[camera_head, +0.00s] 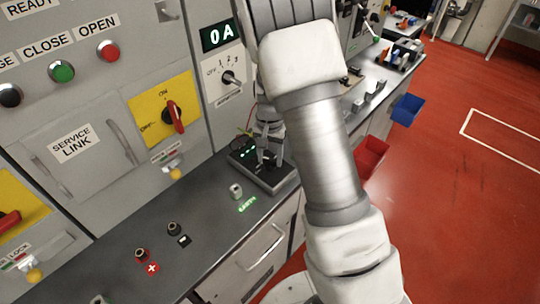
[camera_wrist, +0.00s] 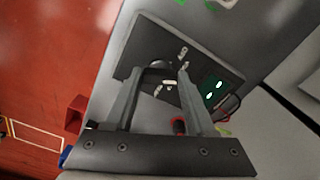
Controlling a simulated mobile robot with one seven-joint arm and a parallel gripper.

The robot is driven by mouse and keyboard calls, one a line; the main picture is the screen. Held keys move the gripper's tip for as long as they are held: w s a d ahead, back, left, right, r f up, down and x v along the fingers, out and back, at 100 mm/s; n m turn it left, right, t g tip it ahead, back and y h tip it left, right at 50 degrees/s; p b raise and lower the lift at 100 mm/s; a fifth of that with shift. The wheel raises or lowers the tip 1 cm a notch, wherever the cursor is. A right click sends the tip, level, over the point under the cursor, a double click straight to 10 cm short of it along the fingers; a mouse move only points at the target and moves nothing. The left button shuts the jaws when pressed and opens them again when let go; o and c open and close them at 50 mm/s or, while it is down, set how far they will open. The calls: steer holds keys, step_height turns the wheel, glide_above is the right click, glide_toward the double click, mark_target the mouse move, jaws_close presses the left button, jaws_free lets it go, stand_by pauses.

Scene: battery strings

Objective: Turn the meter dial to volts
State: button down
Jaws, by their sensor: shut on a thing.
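The meter is a dark box (camera_head: 281,180) on the grey bench, with a small lit green display (camera_head: 247,153). In the wrist view the meter (camera_wrist: 138,48) fills the middle, and its display (camera_wrist: 214,91) shows at the right. My gripper (camera_head: 269,158) reaches down onto the meter's top face. In the wrist view my gripper (camera_wrist: 166,70) has its fingertips around the dark round dial (camera_wrist: 159,66), shut on it. The fingers partly hide the dial and its pale markings. I cannot read which setting the dial points to.
Red (camera_head: 370,157) and blue bins (camera_head: 407,109) hang at the bench front.

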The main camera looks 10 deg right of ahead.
mark_target(270, 159)
steer(key=shift+m, duration=0.4)
steer(key=shift+c, duration=1.2)
jaws_free()
step_height(270, 159, up, 18)
steer(key=shift+f, duration=0.25)
